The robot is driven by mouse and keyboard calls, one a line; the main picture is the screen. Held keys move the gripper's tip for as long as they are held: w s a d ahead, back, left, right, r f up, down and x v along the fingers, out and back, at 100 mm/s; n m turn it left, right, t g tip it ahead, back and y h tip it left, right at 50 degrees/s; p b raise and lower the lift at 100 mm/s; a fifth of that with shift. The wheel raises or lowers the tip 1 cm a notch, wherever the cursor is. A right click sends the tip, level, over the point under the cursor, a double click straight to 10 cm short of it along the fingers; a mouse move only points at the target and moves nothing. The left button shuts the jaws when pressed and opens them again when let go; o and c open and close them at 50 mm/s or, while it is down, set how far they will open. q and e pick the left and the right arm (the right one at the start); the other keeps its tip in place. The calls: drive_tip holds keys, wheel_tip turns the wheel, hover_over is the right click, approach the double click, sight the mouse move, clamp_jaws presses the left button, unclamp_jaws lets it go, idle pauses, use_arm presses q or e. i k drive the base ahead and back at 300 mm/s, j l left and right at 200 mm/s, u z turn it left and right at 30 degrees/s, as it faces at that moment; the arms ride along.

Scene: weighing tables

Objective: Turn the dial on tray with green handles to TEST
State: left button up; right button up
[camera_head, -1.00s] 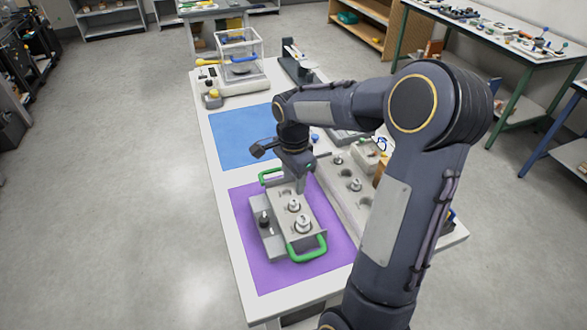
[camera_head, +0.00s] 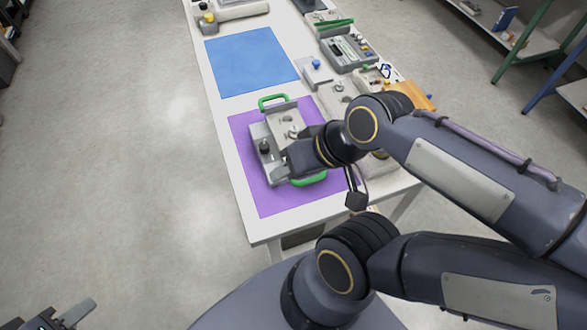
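The grey tray (camera_head: 281,117) with green handles lies on the purple mat (camera_head: 266,202). Its far green handle (camera_head: 264,103) is clear, and its near green handle (camera_head: 312,182) is partly covered by my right arm. The dial (camera_head: 264,146) is a black knob on the tray's left side; its markings are too small to read. My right gripper (camera_head: 284,166) comes in from the right, low over the near part of the tray, close to the dial. Its fingertips are hard to make out. My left gripper (camera_head: 68,316) is at the bottom left corner, partly cut off, away from the table.
A blue mat (camera_head: 252,62) lies farther back on the white table (camera_head: 234,165). Grey trays with small parts, including a toolbox-like tray (camera_head: 347,52), line the table's right side. An orange board (camera_head: 417,97) is near the right edge. Open floor lies to the left.

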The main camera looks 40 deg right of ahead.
sight(264, 148)
drive_tip(key=z, duration=1.25)
